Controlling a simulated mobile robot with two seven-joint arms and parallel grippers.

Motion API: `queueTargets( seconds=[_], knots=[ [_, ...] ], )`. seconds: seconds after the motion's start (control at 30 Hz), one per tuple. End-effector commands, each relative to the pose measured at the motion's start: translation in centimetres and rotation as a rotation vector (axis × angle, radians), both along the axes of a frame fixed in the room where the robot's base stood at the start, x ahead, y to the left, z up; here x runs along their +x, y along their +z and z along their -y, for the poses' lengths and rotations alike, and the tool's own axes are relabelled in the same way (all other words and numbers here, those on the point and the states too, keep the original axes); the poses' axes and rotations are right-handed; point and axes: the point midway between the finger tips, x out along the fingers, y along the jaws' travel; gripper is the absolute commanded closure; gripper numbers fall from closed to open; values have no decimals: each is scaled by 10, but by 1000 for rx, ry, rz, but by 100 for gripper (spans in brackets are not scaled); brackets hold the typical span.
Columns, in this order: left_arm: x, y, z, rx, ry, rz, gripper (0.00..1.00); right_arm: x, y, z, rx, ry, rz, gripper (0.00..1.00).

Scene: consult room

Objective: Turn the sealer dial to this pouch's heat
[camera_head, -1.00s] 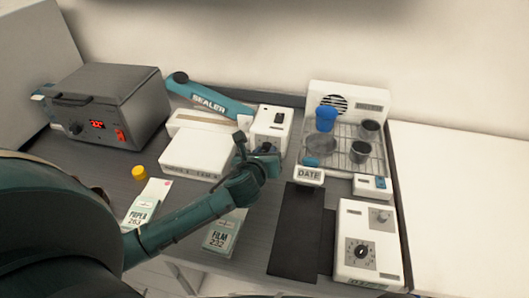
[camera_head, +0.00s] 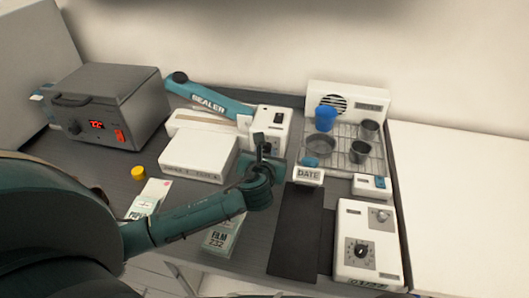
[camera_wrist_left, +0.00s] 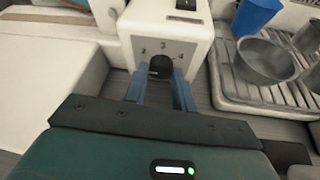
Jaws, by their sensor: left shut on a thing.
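The sealer has a long teal arm marked SEALER (camera_head: 215,101) and a white control box (camera_head: 271,120) at its right end. In the left wrist view the box's black dial (camera_wrist_left: 160,67) sits below the numbers 2, 3 and 4. My left gripper (camera_head: 264,150) is at the front of this box. In the wrist view its two blue fingers (camera_wrist_left: 159,85) are shut on the dial. The dial's pointer is not clear. A pouch marked FILM 232 (camera_head: 219,240) lies at the front, partly under my arm. Another pouch (camera_head: 152,195) lies left of it, its print partly covered. My right gripper is not in view.
A grey heater box (camera_head: 110,105) with a red display stands at the left. A rack (camera_head: 345,165) with cups and a bowl is right of the sealer. A DATE stamp (camera_head: 309,175), a dark mat (camera_head: 297,235) and a white dial unit (camera_head: 367,240) stand at the right.

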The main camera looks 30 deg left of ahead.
Motion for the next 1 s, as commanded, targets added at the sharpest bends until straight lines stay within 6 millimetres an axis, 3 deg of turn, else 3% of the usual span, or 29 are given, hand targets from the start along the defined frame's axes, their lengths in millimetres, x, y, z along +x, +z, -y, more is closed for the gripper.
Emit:
queueTargets(
  seconds=[0.5, 1.0],
  knots=[
    [1, -2, 2, 422, 2, -110, 97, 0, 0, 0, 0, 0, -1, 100],
    [1, -3, 3, 579, 2, -152, 97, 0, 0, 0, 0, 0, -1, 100]
  ],
)
